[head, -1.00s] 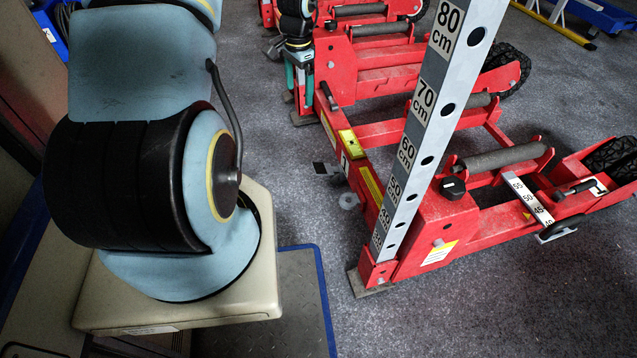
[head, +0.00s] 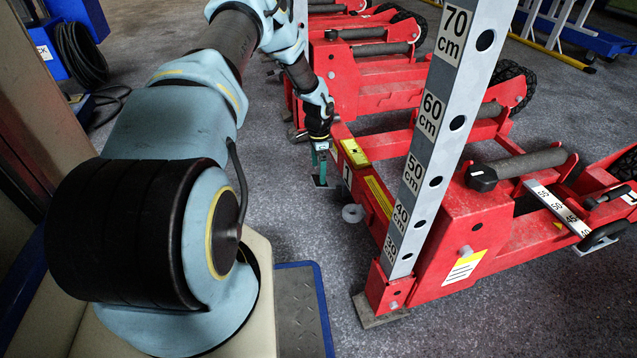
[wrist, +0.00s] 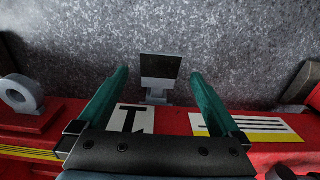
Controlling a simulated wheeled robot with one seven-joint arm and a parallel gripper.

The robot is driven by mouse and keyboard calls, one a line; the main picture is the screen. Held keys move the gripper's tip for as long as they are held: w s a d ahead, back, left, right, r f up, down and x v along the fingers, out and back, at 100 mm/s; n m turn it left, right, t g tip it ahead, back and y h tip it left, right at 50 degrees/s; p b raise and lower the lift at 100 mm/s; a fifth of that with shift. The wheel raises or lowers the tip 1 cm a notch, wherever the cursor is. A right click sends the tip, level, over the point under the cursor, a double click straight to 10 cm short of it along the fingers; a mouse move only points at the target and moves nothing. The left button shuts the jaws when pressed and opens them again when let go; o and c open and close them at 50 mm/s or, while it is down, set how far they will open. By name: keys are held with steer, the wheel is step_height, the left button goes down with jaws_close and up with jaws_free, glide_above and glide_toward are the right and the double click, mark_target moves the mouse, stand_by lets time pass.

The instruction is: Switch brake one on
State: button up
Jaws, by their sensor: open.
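The red trolley jack (head: 440,240) stands on the carpet. In the wrist view, a brake pedal with a dark square pad (wrist: 161,68) and a grey stem sticks out from the red beam, beside a white label marked 1 (wrist: 130,119). This label also shows in the head view (head: 347,174). My gripper (wrist: 158,76) is open. Its two teal fingers appear on either side of the pedal, with nothing held between them. In the head view, my gripper (head: 319,170) hangs by the label, and the pedal is largely hidden there. I cannot tell whether the fingers touch it.
A grey ring-shaped part (wrist: 20,95) sits left of the pedal, also visible in the head view (head: 352,213). A tall grey measuring post (head: 437,130) rises near my arm. More red jack sections (head: 370,85) stand behind. Open carpet (head: 310,235) lies beside the jack.

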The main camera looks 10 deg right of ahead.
mark_target(318, 181)
steer(key=shift+f+b, duration=0.7)
steer(key=shift+f, duration=1.6)
jaws_close()
